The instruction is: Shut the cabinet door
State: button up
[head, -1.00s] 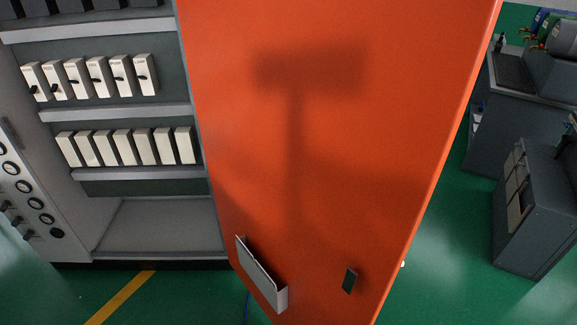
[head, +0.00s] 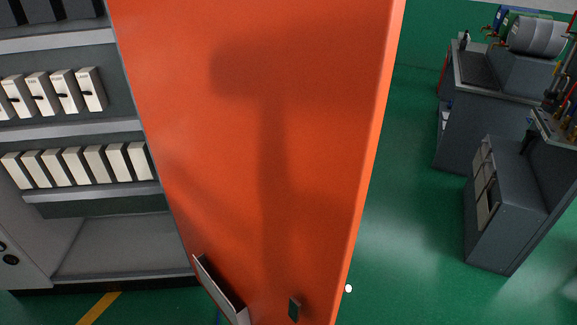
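The orange cabinet door (head: 270,140) stands wide open in the middle of the head view, swung out from the cabinet on its left. A grey pocket (head: 220,290) and a small dark plate (head: 294,310) sit low on its face. The grey cabinet (head: 85,205) shows its open inside at the left, with rows of pale breaker modules (head: 75,165). A dark shadow falls on the door. My gripper and arm are not in view.
A dark grey bench (head: 490,120) and a dark grey cabinet (head: 505,205) stand at the right, with drums and tools on top. The green floor (head: 400,240) between the door and these is clear. A yellow line (head: 98,308) crosses the floor at lower left.

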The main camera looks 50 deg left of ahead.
aim_at(262, 120)
jog(key=i, duration=1.5)
jog(key=u, duration=3.6)
jog(key=k, duration=0.9)
jog(key=i, duration=0.9)
jog(key=u, duration=0.05)
